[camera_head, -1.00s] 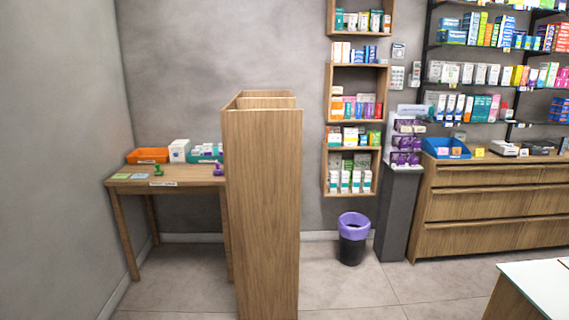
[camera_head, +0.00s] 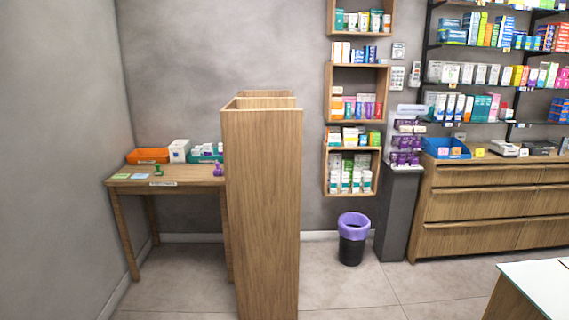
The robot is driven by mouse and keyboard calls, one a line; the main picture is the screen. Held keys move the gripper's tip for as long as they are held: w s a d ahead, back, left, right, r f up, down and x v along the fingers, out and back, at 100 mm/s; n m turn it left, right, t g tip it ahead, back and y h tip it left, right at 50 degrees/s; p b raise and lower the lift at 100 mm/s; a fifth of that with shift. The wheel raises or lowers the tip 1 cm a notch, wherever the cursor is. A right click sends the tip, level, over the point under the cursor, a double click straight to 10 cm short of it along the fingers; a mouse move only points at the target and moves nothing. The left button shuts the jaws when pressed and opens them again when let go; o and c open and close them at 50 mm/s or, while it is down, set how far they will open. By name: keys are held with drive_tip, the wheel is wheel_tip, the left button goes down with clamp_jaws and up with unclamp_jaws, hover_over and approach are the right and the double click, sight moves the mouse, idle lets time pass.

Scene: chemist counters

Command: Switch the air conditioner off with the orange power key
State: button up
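No air conditioner can be made out in the head view, and no orange power key can be told. Small pale wall panels hang between the wooden shelves and the black shelves: an upper one (camera_head: 398,51), a lower left one (camera_head: 397,77) with rows of small marks, and a narrow one (camera_head: 415,74) to its right. They are too small to tell what each is or the colour of any key. My gripper is not in view.
A tall wooden divider (camera_head: 262,210) stands in front, beside a wooden desk (camera_head: 190,178) with an orange tray (camera_head: 148,155). A purple-topped bin (camera_head: 353,238), a dark display stand (camera_head: 398,212) and a drawer counter (camera_head: 480,208) stand along the wall. A white-topped counter (camera_head: 540,285) is front right. Floor between is clear.

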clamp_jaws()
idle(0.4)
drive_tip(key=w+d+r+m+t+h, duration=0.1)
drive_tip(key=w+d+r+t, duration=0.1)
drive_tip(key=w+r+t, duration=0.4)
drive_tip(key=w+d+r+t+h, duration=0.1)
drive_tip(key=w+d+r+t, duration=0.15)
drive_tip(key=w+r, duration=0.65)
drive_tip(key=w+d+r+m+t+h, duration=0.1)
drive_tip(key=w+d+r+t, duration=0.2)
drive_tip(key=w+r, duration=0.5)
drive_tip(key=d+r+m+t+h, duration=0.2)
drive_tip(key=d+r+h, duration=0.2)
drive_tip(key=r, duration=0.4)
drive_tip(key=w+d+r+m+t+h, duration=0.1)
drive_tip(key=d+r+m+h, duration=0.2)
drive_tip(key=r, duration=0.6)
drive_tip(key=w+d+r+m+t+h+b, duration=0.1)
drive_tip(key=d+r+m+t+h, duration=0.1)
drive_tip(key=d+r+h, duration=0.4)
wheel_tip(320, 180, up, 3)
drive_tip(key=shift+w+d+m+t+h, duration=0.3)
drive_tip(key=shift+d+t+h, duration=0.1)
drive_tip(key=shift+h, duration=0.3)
